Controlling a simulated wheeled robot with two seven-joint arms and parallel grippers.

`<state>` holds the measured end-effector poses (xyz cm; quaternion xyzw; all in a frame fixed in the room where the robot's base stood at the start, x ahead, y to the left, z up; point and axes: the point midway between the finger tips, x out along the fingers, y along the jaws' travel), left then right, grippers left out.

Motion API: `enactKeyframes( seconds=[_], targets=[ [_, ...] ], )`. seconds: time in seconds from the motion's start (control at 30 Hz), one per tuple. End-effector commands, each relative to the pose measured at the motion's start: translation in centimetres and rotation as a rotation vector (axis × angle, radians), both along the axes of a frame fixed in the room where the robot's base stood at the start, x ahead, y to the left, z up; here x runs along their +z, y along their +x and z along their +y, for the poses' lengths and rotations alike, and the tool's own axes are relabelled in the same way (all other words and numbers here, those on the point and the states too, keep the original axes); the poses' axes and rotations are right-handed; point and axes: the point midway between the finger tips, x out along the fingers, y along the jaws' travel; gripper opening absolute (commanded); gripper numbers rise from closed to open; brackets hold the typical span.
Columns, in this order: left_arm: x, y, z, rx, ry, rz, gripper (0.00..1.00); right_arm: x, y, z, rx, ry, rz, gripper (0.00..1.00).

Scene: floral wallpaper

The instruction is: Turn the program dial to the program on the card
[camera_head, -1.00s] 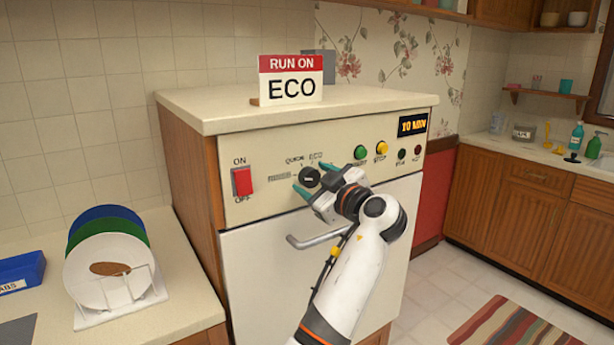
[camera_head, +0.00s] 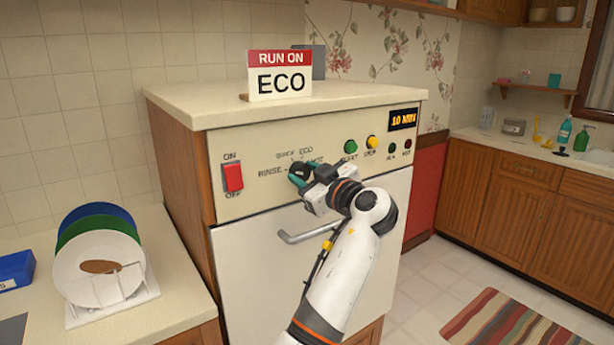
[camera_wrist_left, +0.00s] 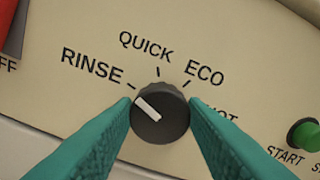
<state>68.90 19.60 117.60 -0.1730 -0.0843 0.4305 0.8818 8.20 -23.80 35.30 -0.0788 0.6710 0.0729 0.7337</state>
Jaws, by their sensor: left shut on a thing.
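The round black program dial (camera_head: 298,171) is on the cream front panel (camera_head: 262,192) of the machine. In the left wrist view the dial (camera_wrist_left: 161,116) has a white pointer mark aimed up and left, at or close to the RINSE tick. QUICK, ECO and a partly hidden HOT label follow clockwise. My left gripper (camera_head: 304,177) is shut on the dial, with a teal finger on each side in the left wrist view (camera_wrist_left: 160,108). The card (camera_head: 280,76) on top of the machine reads RUN ON ECO. My right gripper is not in view.
A red ON/OFF switch (camera_head: 233,177) is left of the dial. Green START (camera_head: 350,146) and yellow STOP (camera_head: 372,142) buttons are to its right. A display (camera_head: 403,119) reads 10 MIN. A door handle (camera_head: 308,235) sticks out below. A plate rack (camera_head: 140,302) stands at left.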

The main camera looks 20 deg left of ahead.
Motion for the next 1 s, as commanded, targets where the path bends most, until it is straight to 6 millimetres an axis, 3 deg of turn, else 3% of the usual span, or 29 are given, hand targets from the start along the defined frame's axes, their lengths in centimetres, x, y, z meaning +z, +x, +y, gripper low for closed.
enactKeyframes(
  seconds=[0.47,1.0],
  targets=[
    [0.3,0.1,0.0,0.0,0.265,0.336,0.16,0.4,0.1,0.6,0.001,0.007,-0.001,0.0],
    [0.5,0.2,-0.1,0.0,0.582,0.741,0.16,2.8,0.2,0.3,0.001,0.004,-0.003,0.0]
  ],
)
